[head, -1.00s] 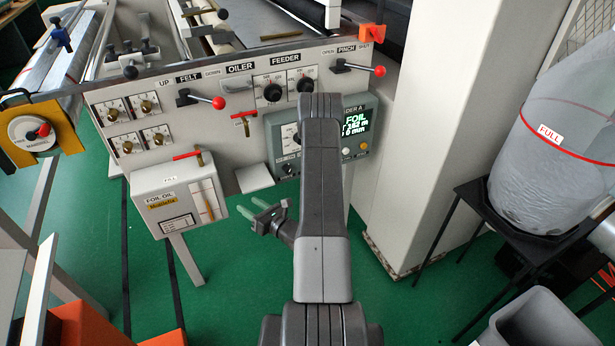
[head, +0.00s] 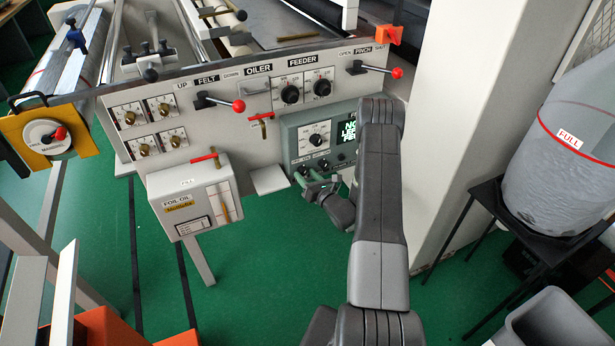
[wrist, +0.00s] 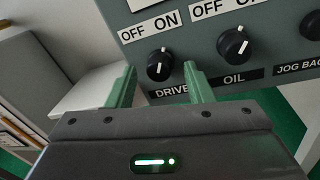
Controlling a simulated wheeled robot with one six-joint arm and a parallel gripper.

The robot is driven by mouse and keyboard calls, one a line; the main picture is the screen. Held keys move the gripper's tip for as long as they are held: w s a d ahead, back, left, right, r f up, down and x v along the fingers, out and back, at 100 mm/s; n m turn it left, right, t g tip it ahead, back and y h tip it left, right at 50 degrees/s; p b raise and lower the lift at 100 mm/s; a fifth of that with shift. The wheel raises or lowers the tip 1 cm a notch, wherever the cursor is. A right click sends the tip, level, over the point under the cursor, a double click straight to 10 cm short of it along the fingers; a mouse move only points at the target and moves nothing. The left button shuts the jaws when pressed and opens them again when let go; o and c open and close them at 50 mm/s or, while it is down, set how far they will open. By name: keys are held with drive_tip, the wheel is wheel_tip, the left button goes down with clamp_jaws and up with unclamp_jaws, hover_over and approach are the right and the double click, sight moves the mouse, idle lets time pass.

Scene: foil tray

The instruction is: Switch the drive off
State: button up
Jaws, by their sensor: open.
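The drive knob (wrist: 159,64) is black and round, under an OFF/ON label on the grey-green feeder panel (head: 290,140). In the wrist view it shows between and just beyond my two green fingertips; I cannot tell whether they touch it. My gripper (head: 318,185) is open and empty at the panel's lower left corner. The display (head: 348,128) shows pale text on dark, partly hidden by my arm.
The oil knob (wrist: 233,44) is close to the right of the drive knob, near my right finger. The jog back button (wrist: 312,24) is further right. A white shelf (head: 270,180) and the foil oil box (head: 190,195) are to the left.

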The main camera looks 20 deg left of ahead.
drive_tip(key=c, duration=1)
drive_tip(key=shift+f+b, duration=0.1)
drive_tip(key=shift+b, duration=0.25)
drive_tip(key=n+h+b, duration=0.1)
drive_tip(key=n+b, duration=0.8)
drive_tip(key=b, duration=0.7)
drive_tip(key=shift+n+b, duration=0.3)
drive_tip(key=shift+r+n+h+b, duration=0.2)
drive_tip(key=shift+n+h+b, duration=0.35)
drive_tip(key=shift+b, duration=0.7)
drive_tip(key=shift+r+n, duration=0.15)
drive_tip(key=shift+n, duration=0.1)
